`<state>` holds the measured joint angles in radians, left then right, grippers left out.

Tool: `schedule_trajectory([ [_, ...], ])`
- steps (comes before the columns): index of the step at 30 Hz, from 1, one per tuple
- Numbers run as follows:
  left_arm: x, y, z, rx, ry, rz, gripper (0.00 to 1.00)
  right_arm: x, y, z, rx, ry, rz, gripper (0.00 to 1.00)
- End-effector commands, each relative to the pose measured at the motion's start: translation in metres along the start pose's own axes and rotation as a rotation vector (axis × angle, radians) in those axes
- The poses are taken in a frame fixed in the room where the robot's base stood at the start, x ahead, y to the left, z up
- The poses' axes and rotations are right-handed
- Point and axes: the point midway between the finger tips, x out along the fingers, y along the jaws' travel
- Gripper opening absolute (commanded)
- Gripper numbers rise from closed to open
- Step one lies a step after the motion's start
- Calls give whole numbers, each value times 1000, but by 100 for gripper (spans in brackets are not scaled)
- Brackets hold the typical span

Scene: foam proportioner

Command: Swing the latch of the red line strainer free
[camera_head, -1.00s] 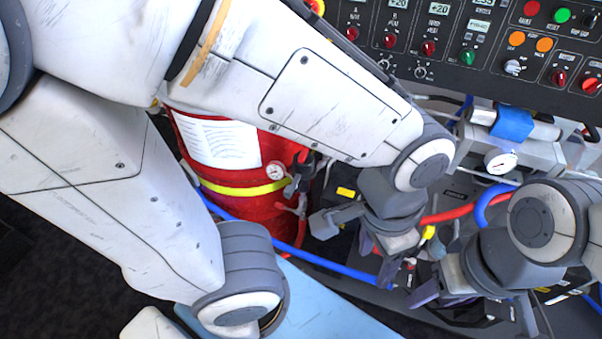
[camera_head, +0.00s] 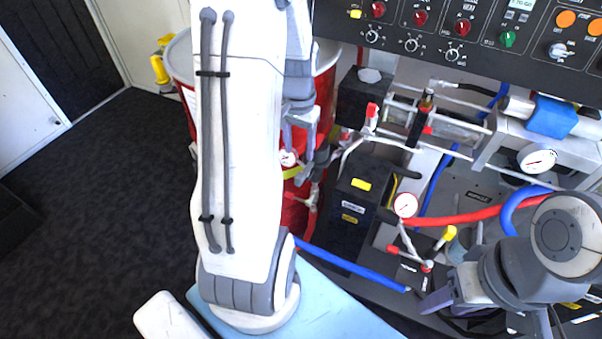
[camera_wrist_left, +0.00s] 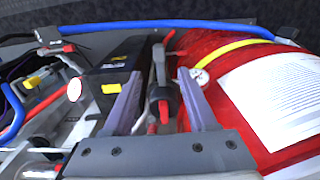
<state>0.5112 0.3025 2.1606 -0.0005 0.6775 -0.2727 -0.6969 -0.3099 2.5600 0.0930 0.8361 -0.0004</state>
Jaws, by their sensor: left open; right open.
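I cannot tell for certain which part is the red line strainer or where its latch is. In the left wrist view a dark fitting with a red end (camera_wrist_left: 163,106) stands between the fingertips of my left gripper (camera_wrist_left: 160,90), beside the red drum (camera_wrist_left: 215,55). The jaws are open and contact is not visible. In the head view my left gripper (camera_head: 303,138) is over the drum's right side, partly hidden by my arm. My right gripper (camera_head: 472,308) is open at the lower right, below the red hose (camera_head: 465,216).
A black box with yellow labels (camera_head: 361,184) and a white gauge (camera_head: 405,205) stand right of the drum. A blue hose (camera_head: 355,268) crosses below. The control panel (camera_head: 470,40) spans the top right. Open dark floor (camera_head: 90,200) lies at left.

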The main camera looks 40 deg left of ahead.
Motion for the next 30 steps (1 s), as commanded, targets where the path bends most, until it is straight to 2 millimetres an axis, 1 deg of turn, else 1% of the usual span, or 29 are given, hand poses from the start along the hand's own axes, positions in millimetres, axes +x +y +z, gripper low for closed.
schedule_trajectory([
  [1,9,0,1,1,-5,1,57,2,0,0,0,0,0,50],
  [9,60,2,2,2,-7,2,57,8,1,0,0,0,0,50],
  [12,75,2,2,2,-5,2,57,10,1,0,0,0,0,50],
  [15,86,2,1,3,-3,1,57,11,1,1,0,0,0,50],
  [19,94,2,1,3,-2,1,57,11,1,1,0,0,0,50],
  [27,95,2,1,2,0,0,57,11,1,1,0,0,0,50],
  [28,95,2,1,2,-1,0,54,11,1,1,0,0,0,50],
  [29,95,2,1,2,-1,1,42,11,1,1,0,0,0,50],
  [30,95,2,1,2,-1,1,27,11,1,1,0,0,0,50],
])
